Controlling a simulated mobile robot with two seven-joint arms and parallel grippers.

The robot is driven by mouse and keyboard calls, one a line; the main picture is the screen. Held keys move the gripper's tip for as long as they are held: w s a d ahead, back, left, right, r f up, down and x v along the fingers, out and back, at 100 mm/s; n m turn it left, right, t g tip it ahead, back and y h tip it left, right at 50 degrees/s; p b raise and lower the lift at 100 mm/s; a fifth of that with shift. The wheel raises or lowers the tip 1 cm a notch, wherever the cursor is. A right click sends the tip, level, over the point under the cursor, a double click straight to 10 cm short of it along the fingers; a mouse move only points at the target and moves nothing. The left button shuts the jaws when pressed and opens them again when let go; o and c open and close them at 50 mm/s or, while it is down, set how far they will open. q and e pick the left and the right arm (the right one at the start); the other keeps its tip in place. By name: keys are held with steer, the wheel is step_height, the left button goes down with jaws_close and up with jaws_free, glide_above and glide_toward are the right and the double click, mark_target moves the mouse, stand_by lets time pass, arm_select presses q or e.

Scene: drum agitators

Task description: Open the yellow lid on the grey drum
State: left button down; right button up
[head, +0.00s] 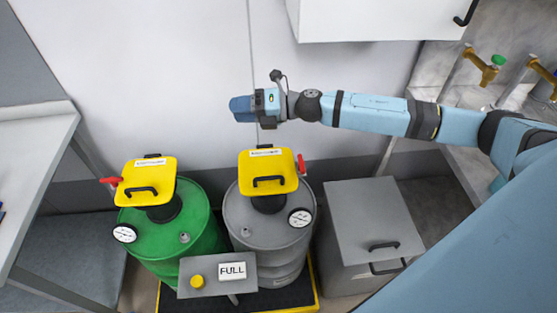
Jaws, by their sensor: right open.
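The grey drum (240,215) stands on a dark platform with a yellow edge. Its yellow lid (283,170) sits on top, with a black handle across it and a red lever at its right. The lid looks closed. My right gripper (240,108) reaches in from the right and is above the grey drum, slightly left of its lid and apart from it. It is open and nothing shows in it; its fingers are small in this view. My left gripper is not in view.
A green drum (190,230) with its own yellow lid (137,184) stands to the left. A grey panel (218,287) with a yellow button and a FULL sign is in front. A grey box (375,215) stands at right, below brass taps (484,68). A wall cabinet (375,18) hangs above my arm.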

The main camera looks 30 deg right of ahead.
steer(key=d+f+m+t+h+p, duration=0.1)
steer(key=d+f+m+h, duration=0.2)
steer(key=m, duration=0.5)
steer(key=d+f+m+t+h+p, duration=0.25)
steer(key=m+h, duration=0.25)
steer(key=m, duration=0.3)
steer(key=s+a+f+m+g+h, duration=0.1)
steer(key=s+f+m+g+h, duration=0.1)
steer(key=s+f+m+g, duration=0.3)
steer(key=shift+s+f+g+p, duration=0.45)
steer(key=shift+s+f+g, duration=0.95)
steer(key=shift+s, duration=0.9)
steer(key=shift+a+r, duration=0.1)
